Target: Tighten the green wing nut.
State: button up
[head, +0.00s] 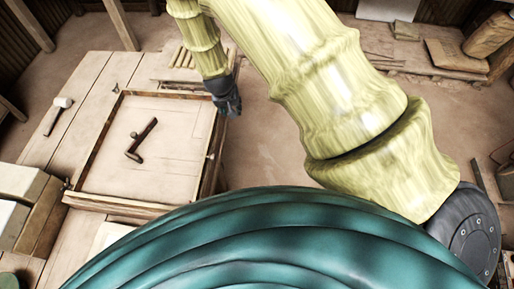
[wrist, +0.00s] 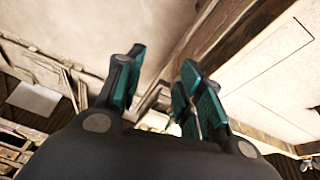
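A small greenish piece (head: 117,88) stands at the back left corner of the wooden press frame (head: 133,203); it looks like the green wing nut but is too small to be sure. My gripper (head: 232,110) hangs just past the frame's back right corner, well to the right of that piece. In the wrist view my gripper (wrist: 162,65) has its teal-padded fingers apart, with nothing held between them. A small pale winged piece (wrist: 306,163) shows at the wrist view's right edge; its colour does not read as green.
A pale-headed mallet (head: 59,115) lies on the table to the left. Blocks (head: 22,195) stand at the left front. Open floor (head: 275,140) lies right of the table.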

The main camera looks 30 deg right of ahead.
jog(key=s+d+f+n+g+b, duration=0.1)
jog(key=s+f+b, duration=0.5)
jog(key=s+f, duration=0.9)
jog(key=shift+s+d+f+n, duration=0.35)
jog(key=shift+d+n, duration=0.25)
jog(key=shift+d, duration=0.05)
jog(key=s+a+f+n+g+y+b, duration=0.1)
jog(key=s+f+b, duration=0.1)
jog(key=s, duration=0.8)
jog(key=s+a+f+n+g+y+b, duration=0.1)
jog(key=s+f, duration=0.4)
jog(key=s, duration=0.6)
jog(key=shift+b, duration=0.35)
